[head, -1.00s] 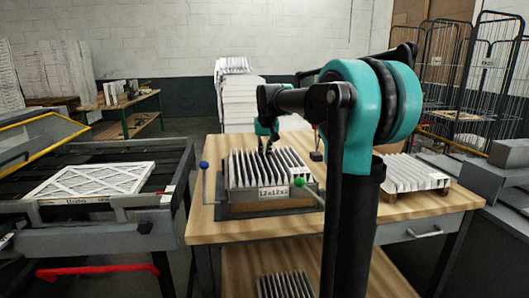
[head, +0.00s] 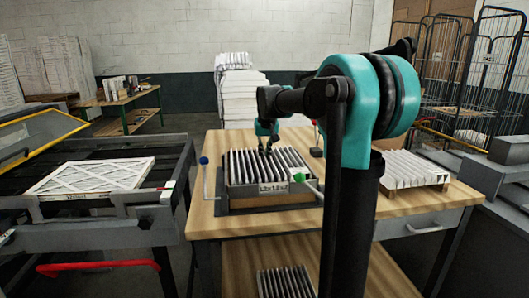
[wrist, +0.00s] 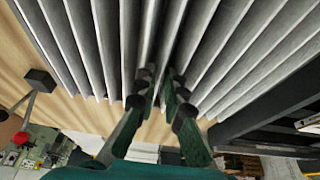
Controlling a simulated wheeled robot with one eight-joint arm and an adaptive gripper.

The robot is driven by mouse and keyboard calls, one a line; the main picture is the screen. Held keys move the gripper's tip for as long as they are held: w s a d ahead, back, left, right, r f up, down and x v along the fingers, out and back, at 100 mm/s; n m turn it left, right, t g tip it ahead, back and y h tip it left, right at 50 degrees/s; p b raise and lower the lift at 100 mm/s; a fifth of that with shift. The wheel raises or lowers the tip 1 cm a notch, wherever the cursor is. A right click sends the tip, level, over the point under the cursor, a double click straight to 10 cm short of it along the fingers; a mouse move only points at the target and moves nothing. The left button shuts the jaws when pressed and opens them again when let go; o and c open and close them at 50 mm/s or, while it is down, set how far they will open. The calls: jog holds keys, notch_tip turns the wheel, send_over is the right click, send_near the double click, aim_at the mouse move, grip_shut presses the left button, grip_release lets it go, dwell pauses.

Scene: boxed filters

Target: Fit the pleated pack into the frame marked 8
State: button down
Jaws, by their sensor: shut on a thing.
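The grey-white pleated pack (head: 248,163) stands with its pleats upright at the cardboard frame (head: 242,190) on the workbench. The frame's front label (head: 273,187) seems to read 12x12x2; I cannot make out an 8. Pleats rise above the frame's front wall; how deep the pack sits is hidden. My gripper (head: 268,150) is over the pack, fingers pointing down. In the wrist view my gripper (wrist: 160,92) is closed on a pleat near the middle of the pack (wrist: 105,45).
A blue-knobbed lever (head: 204,162) and a green-knobbed lever (head: 300,177) flank the frame. Another pleated pack (head: 408,170) lies on the bench's right. A finished filter (head: 90,176) lies on the left machine. Several pleats (head: 285,281) show on the lower shelf.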

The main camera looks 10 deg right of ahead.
jog(key=shift+f, duration=0.95)
dwell(0.4)
jog(key=c, duration=1.9)
grip_release()
jog(key=shift+r, duration=0.1)
jog(key=shift+r, duration=2.15)
jog(key=shift+o, duration=0.6)
jog(key=o, duration=0.4)
